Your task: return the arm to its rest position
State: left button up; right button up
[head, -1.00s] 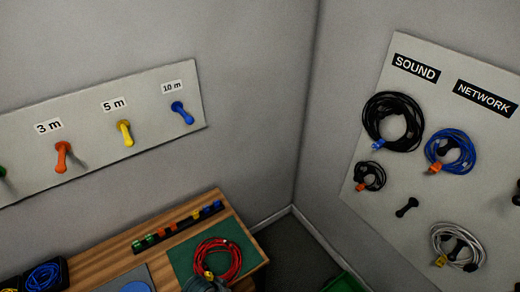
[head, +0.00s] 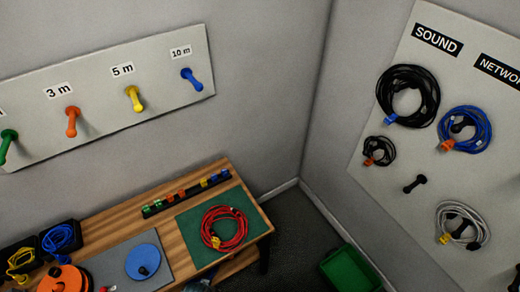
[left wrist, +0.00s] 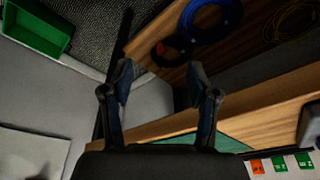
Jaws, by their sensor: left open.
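My left gripper (left wrist: 160,78) is open in the left wrist view, its two dark fingers apart with nothing between them. In the head view only a small grey-blue part, probably of this gripper, shows at the bottom edge below the bench. The red coiled cable (head: 224,228) with a yellow clip lies on the green mat (head: 190,221) on the wooden bench, apart from the gripper. A strip of the mat also shows in the left wrist view (left wrist: 215,143). My right gripper is in neither view.
The wooden bench (head: 181,220) carries a row of coloured clips, a blue disc (head: 143,261) and dark bins with cables. A green crate (head: 349,268) stands on the floor at right. Pegs line the left wall board; coils hang on the right board (head: 395,190).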

pick_arm(q)
jog(key=s+a+f+g, duration=0.1)
jog(key=s+f, duration=0.3)
jog(key=f, duration=0.6)
jog(key=s+f, duration=0.5)
jog(key=f, duration=0.5)
jog(key=s+a+f+b, duration=0.1)
jog(key=s+a+f, duration=0.1)
jog(key=s+f, duration=0.6)
jog(key=s, duration=0.3)
jog(key=shift+s+a+f+g, duration=0.15)
jog(key=shift+s+a+g, duration=0.1)
jog(key=shift+s+g, duration=0.15)
